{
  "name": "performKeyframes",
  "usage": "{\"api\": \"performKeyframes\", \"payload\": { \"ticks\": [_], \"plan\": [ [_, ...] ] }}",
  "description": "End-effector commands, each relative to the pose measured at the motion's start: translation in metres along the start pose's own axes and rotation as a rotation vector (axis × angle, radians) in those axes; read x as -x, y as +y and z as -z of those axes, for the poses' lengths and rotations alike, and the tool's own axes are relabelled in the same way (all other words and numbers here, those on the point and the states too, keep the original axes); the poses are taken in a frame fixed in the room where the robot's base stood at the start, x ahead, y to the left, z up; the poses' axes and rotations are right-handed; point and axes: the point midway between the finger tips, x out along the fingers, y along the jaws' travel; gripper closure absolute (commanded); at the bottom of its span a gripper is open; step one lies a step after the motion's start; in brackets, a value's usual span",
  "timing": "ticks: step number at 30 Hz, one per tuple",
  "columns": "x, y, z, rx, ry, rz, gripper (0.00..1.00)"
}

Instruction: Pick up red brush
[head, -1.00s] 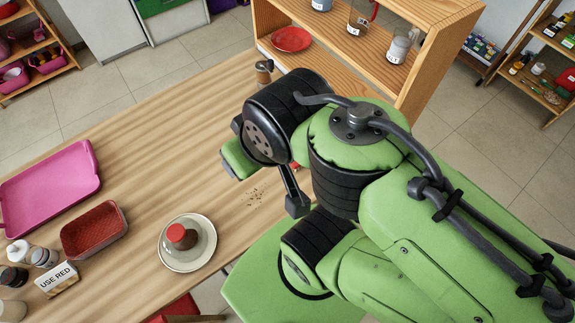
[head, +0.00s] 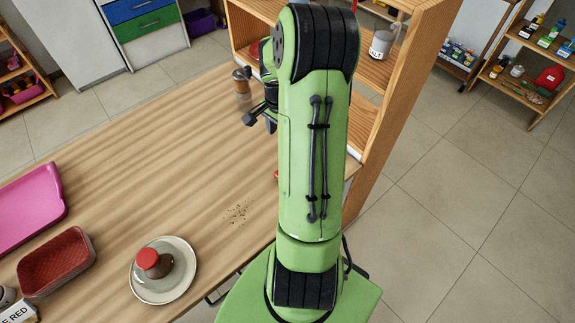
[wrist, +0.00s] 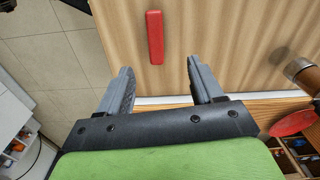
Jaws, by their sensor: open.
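The red brush (wrist: 155,37) lies on the wooden table in the wrist view, as a narrow red bar beyond my fingertips and roughly centred between them. In the head view only a small red bit (head: 277,175) shows beside my arm, which hides the rest. My gripper (wrist: 160,66) is open and empty, with its two grey fingers apart and pointing toward the table. In the head view my gripper (head: 260,121) is partly hidden behind my arm, over the table's far right part.
A brown-topped shaker (head: 242,88) stands near the gripper. The wooden shelf (head: 392,110) rises behind my arm. Dark crumbs (head: 239,211) lie mid-table. A plate (head: 185,283) with a red-topped item, a red basket (head: 57,262) and a pink tray (head: 28,208) are at left.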

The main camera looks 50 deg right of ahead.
Motion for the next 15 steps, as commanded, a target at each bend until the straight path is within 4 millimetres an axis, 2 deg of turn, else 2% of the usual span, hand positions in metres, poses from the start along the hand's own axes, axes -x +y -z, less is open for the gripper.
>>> {"api": "performKeyframes", "payload": {
  "ticks": [1, 4, 8, 15],
  "plan": [
    [-0.013, 0.005, 0.011, -0.066, -0.023, -0.007, 0.34],
    [-0.028, 0.010, 0.020, -0.134, -0.039, -0.012, 0.34],
    [-0.053, 0.011, 0.019, -0.140, -0.045, -0.016, 0.34],
    [-0.113, 0.011, 0.015, -0.137, -0.045, -0.016, 0.34]
  ]
}}
